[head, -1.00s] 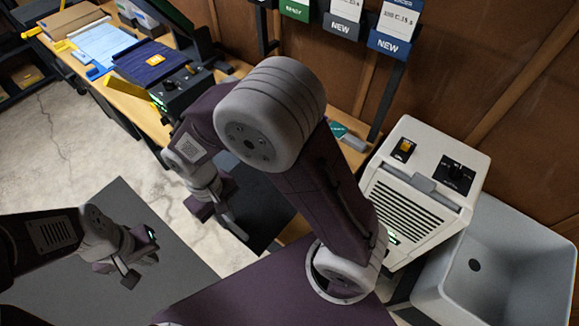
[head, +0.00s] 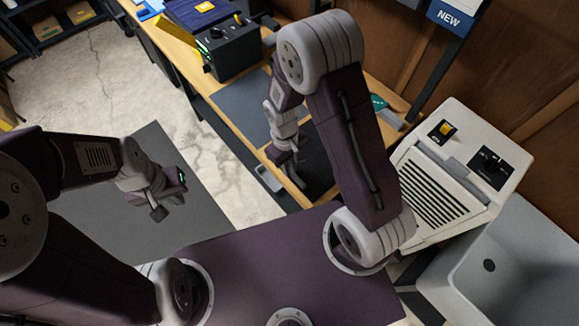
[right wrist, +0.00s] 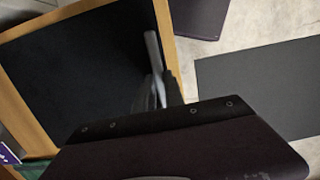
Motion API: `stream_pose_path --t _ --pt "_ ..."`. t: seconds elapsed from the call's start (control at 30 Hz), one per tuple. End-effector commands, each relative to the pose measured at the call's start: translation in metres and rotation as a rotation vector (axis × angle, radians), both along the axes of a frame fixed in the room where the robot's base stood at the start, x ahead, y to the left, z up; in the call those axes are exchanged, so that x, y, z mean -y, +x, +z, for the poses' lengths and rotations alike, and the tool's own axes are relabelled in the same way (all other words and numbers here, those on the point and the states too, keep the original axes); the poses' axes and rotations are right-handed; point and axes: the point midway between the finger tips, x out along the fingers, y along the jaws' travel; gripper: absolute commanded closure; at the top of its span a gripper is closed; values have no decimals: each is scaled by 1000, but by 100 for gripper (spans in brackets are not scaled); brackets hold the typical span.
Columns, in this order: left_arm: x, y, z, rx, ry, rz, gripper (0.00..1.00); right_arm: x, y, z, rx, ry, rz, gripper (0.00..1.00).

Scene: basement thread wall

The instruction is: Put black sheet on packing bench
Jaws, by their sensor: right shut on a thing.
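The black sheet (head: 318,165) is held flat over the near part of the wooden packing bench (head: 190,73) in the head view. In the right wrist view the sheet (right wrist: 80,75) lies within the bench's wooden border (right wrist: 165,30); I cannot tell if it rests fully on the top. My right gripper (head: 292,172) is shut on the sheet's edge; its fingers also show in the right wrist view (right wrist: 157,92). My left gripper (head: 155,203) hangs over the grey floor mat, away from the sheet, its jaw opening unclear.
A dark grey mat (head: 245,97) and a black box device (head: 232,52) occupy the bench farther left. A white vented machine (head: 455,165) and a grey sink (head: 500,255) stand at the right. A grey mat (head: 105,235) lies on the floor.

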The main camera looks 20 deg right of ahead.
Motion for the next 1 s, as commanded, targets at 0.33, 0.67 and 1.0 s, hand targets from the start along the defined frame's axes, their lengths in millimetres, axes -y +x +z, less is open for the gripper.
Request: stream_pose_path --t 0.33,0.67,1.0 --pt "0 0 -2 0 0 0 100 0 0 -6 2 1 0 100" --pt "0 0 -2 0 0 0 100 0 0 -6 2 1 0 64" --pt "0 0 6 0 0 0 100 -3 7 41 10 2 0 64"
